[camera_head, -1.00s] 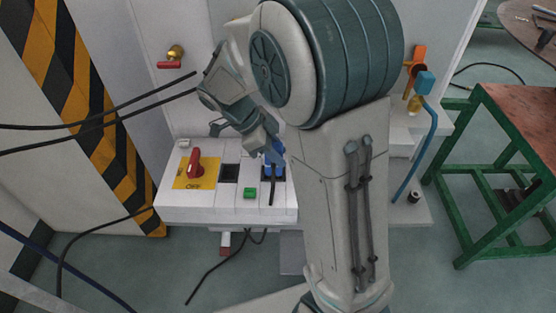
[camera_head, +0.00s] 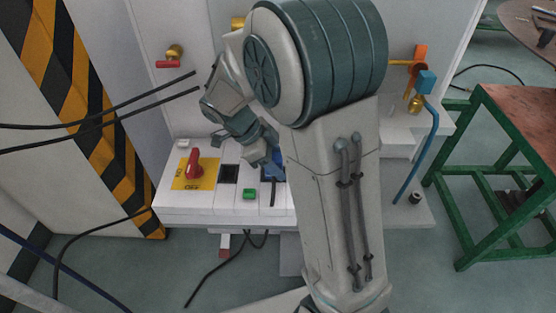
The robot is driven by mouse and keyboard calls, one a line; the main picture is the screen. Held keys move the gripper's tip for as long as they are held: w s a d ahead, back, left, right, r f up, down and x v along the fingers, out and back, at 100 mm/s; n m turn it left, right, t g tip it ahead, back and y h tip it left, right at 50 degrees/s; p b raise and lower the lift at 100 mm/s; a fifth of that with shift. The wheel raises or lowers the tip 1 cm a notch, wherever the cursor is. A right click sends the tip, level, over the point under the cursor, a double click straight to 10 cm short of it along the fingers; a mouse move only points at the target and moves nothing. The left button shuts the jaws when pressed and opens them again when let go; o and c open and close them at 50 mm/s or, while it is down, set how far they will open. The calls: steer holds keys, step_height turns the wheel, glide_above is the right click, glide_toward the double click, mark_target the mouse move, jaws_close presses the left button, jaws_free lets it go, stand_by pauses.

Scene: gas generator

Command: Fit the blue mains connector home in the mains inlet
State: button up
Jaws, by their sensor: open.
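The blue mains connector (camera_head: 278,161) stands at the right part of the white panel, partly hidden by my gripper and arm. It is at the dark mains inlet (camera_head: 265,181), which shows only in part; I cannot tell how deep the connector sits. A short dark cable (camera_head: 273,193) hangs down from the connector. My gripper (camera_head: 264,162) is open, just left of and above the connector. Its fingertips are small in the view and overlap the connector's left edge, so I cannot tell whether they touch it.
A red switch handle (camera_head: 194,167) on a yellow plate, a dark square socket (camera_head: 228,174) and a green button (camera_head: 249,194) are left of the inlet. A blue hose (camera_head: 419,160) hangs at right, near a green-framed table (camera_head: 490,160). Black cables cross at left.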

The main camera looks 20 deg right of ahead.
steer(key=p+v, duration=0.2)
steer(key=v, duration=0.9)
steer(key=s+d+n+t+y, duration=0.1)
steer(key=s+d+n+y, duration=0.1)
steer(key=s+n, duration=0.5)
steer(key=s+d+f+n+t+y, duration=0.1)
steer(key=s+d+n+t+y, duration=0.1)
steer(key=s+n, duration=0.6)
steer(key=d+n+y, duration=0.1)
steer(key=n+y, duration=0.1)
steer(key=n, duration=0.4)
steer(key=shift+d+f+n+t, duration=0.15)
steer(key=shift+f+n+t, duration=0.1)
steer(key=shift+n+t, duration=0.05)
steer(key=shift+s, duration=0.1)
step_height(320, 180, up, 19)
steer(key=t+p, duration=0.1)
steer(key=p, duration=1.6)
steer(key=shift+a+r+p, duration=0.15)
steer(key=shift+a+p, duration=0.1)
steer(key=shift+p, duration=0.05)
steer(key=shift+c, duration=0.3)
